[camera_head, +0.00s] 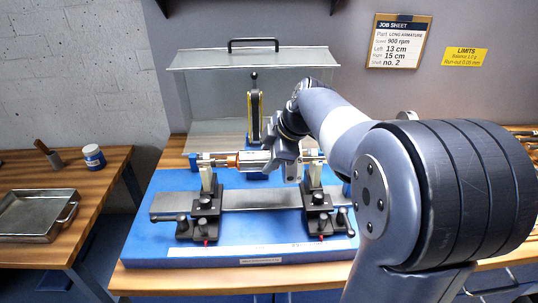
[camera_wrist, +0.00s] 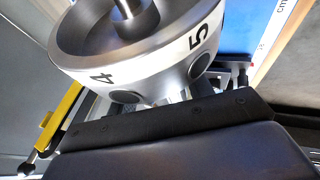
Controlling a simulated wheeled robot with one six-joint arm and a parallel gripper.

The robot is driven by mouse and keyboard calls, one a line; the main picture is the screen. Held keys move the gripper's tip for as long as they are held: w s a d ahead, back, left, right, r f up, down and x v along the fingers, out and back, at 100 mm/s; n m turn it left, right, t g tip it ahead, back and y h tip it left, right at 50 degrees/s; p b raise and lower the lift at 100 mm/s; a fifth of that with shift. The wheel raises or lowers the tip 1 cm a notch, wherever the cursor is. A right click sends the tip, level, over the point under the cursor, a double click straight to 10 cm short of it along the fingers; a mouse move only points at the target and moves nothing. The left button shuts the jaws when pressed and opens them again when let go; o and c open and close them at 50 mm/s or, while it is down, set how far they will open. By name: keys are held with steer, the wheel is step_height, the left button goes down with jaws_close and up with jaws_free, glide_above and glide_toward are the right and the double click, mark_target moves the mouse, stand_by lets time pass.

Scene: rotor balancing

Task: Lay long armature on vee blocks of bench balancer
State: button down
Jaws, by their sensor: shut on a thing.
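The long armature (camera_head: 252,160) is held level across the bench balancer, with a silver body, a copper-coloured section at left and thin shaft ends. My gripper (camera_head: 285,168) is shut on its body, right of the middle. In the wrist view the armature's silver, hollow end (camera_wrist: 150,60) bears the numbers 4 and 5, with a shaft in its centre. The left vee block (camera_head: 208,182) and right vee block (camera_head: 313,178) stand under the shaft ends. I cannot tell whether the shaft touches them. My arm hides part of the right end.
The balancer's blue base (camera_head: 140,225) carries a grey rail (camera_head: 258,197) and a scale along its front. A clear guard with a black handle (camera_head: 253,44) stands behind. A yellow-and-black upright (camera_head: 255,112) stands close behind the armature. A metal tray (camera_head: 35,215) sits on the left bench.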

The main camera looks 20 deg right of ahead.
steer(key=shift+f+b, duration=0.45)
steer(key=shift+b, duration=0.1)
stand_by(0.4)
steer(key=c, duration=0.6)
jaws_free()
steer(key=shift+f, duration=0.1)
steer(key=shift+s+f, duration=0.1)
steer(key=shift+f, duration=0.05)
steer(key=shift+c, duration=0.3)
steer(key=shift+r+p, duration=3)
steer(key=shift+r, duration=1.7)
steer(key=shift+f, duration=0.1)
step_height(320, 180, down, 9)
steer(key=b, duration=0.6)
steer(key=shift+r, duration=0.2)
steer(key=shift+r, duration=0.1)
